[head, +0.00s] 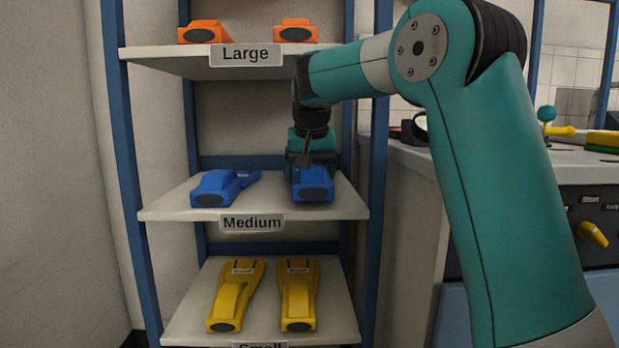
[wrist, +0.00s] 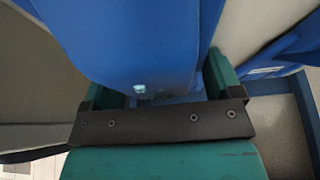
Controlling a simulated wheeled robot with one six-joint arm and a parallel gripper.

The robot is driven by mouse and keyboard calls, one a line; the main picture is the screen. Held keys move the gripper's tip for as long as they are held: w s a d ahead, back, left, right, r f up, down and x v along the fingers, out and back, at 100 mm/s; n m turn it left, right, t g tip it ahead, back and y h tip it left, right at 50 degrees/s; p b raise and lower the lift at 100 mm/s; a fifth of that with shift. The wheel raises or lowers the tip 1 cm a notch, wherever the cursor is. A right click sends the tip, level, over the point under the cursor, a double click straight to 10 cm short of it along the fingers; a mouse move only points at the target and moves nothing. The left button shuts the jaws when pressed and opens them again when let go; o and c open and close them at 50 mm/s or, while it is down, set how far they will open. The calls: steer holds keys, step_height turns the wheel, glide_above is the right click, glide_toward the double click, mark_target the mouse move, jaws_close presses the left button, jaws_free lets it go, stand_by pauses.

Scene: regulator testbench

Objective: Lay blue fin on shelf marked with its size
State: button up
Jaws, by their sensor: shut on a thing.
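A blue fin (head: 313,187) is at the right side of the middle shelf (head: 263,207), whose label (head: 252,222) reads "Medium". My gripper (head: 311,160) is shut on this fin from above and behind. The fin appears to be at the shelf surface, but I cannot tell if it bears its full weight there. In the wrist view the same fin (wrist: 130,40) fills the space between the green fingers of my gripper (wrist: 165,85). A second blue fin (head: 222,187) lies on the left of the same shelf, apart from the held one.
Orange fins (head: 204,31) lie on the top shelf labelled "Large" (head: 246,54). Yellow fins (head: 233,297) lie on the bottom shelf, labelled "Small" (head: 259,345). Blue posts (head: 376,150) frame the shelves. A counter (head: 410,155) with tools stands at the right.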

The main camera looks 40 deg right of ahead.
steer(key=w+d, duration=0.1)
steer(key=w+f+b, duration=0.1)
steer(key=shift+w+d+f, duration=0.15)
steer(key=shift+w+d, duration=0.25)
steer(key=shift+f+b, duration=0.15)
steer(key=shift+b, duration=0.25)
